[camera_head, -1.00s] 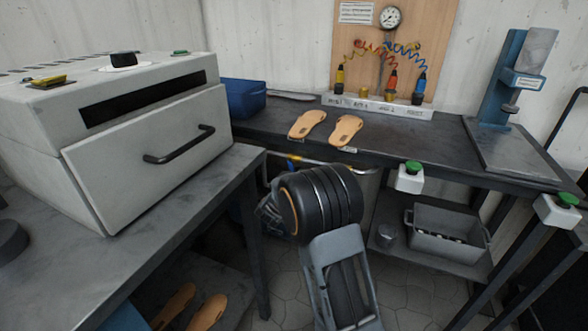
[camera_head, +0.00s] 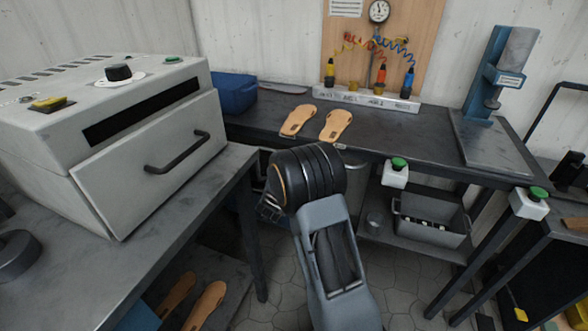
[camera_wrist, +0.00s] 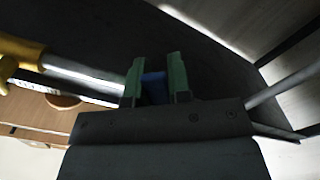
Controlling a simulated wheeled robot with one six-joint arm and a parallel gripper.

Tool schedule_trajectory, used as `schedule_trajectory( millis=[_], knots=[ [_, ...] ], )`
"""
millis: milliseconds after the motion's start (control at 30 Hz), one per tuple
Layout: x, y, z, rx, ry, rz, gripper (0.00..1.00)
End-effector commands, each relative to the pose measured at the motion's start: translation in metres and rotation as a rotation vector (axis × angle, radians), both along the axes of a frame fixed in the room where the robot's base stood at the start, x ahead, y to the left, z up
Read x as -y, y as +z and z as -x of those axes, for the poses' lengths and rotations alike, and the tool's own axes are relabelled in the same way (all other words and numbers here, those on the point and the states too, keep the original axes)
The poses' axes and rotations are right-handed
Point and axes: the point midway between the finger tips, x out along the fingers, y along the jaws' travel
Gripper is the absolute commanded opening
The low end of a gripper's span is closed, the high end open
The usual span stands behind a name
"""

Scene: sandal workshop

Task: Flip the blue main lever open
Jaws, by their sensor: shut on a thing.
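The blue main lever (camera_wrist: 154,88) shows in the wrist view as a small blue piece between the two green fingers of my gripper (camera_wrist: 154,74). My gripper is shut on it, and the fingers hide most of its shape. A silver pipe (camera_wrist: 82,73) runs to the left of the fingers and seems to continue on the right. In the head view my black arm covers the gripper and the lever, below the front edge of the rear bench (camera_head: 400,145).
A yellow fitting (camera_wrist: 18,55) sits at the pipe's left end. Two insoles (camera_head: 335,124) lie on the rear bench. A white oven (camera_head: 150,150) stands at left. A green-button box (camera_head: 395,173) hangs on the bench front, above a grey bin (camera_head: 432,220). Floor shows between the benches.

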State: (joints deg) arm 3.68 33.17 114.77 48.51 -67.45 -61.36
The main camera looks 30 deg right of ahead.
Motion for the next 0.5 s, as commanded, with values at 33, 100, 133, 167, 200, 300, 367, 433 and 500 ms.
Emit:
schedule_trajectory(
  millis=[33, 100, 133, 167, 200, 300, 367, 433, 500],
  knots=[
    [0.0003, -0.0009, 0.0005, -0.002, -0.001, 0.0, 0.0],
    [0.0003, -0.0009, 0.0005, -0.001, -0.001, 0.0, 0.0],
    [0.0003, -0.001, 0.0004, -0.001, -0.001, 0.0, 0.0],
    [0.0003, -0.001, 0.0004, -0.001, -0.001, 0.0, 0.0],
    [0.0003, -0.001, 0.0004, -0.001, -0.001, -0.001, 0.0],
    [0.0003, -0.001, 0.0004, -0.001, -0.001, -0.001, 0.25],
    [0.0002, -0.0008, 0.0004, -0.001, -0.001, -0.001, 0.3],
    [0.0002, -0.0008, 0.0003, -0.001, -0.001, -0.001, 0.37],
    [0.0001, -0.0006, 0.0002, 0.0, -0.001, -0.001, 0.44]
  ],
)
